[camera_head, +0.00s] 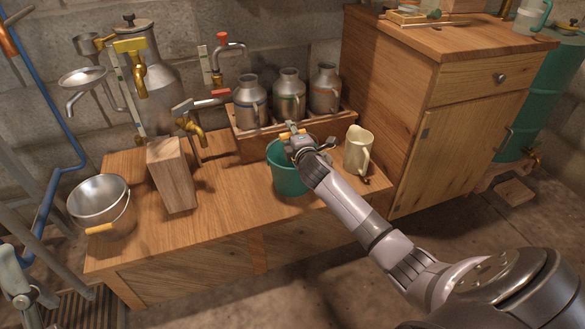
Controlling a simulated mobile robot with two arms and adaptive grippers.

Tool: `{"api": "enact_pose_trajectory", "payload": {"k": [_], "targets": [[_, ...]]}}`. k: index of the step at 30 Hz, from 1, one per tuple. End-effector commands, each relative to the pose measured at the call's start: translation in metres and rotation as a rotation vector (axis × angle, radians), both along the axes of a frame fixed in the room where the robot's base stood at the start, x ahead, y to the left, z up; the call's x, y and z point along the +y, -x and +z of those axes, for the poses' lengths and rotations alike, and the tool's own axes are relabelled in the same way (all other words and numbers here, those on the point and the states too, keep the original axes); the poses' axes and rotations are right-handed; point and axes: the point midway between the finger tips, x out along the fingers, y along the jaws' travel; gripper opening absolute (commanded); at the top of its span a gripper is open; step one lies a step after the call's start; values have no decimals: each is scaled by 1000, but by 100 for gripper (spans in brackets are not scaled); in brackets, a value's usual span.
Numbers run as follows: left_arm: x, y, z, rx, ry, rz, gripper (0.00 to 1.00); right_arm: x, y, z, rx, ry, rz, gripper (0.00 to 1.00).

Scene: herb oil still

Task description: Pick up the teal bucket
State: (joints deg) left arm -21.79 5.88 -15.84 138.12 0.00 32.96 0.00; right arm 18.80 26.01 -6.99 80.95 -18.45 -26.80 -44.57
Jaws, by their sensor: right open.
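The teal bucket (287,181) stands upright on the low wooden bench (232,213), right of the middle. Its yellow handle grip (287,136) is raised above the rim. My right gripper (294,137) is open and right at this grip, above the bucket. My wrist and forearm cover the right part of the bucket and much of its mouth. I cannot tell whether the fingers touch the grip.
A cream jug (358,148) stands close right of the bucket. Behind it, several metal cans stand in a wooden crate (250,141). A wooden block (171,175) and a steel bucket (101,203) stand to the left. A wooden cabinet (395,125) rises at right. Bare bench lies between block and teal bucket.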

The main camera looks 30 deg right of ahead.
Motion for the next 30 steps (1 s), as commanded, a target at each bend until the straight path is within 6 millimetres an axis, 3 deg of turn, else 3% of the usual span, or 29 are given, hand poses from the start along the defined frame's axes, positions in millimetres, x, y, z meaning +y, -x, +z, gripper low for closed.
{"api": "enact_pose_trajectory", "payload": {"k": [3,22,30], "targets": [[0,0,0,1,0,0,40,0,0,0,0,0,0,42],[0,0,0,3,-1,0,40,0,0,0,0,0,0,0],[0,-1,0,4,-1,0,40,0,0,0,1,0,0,0]]}}
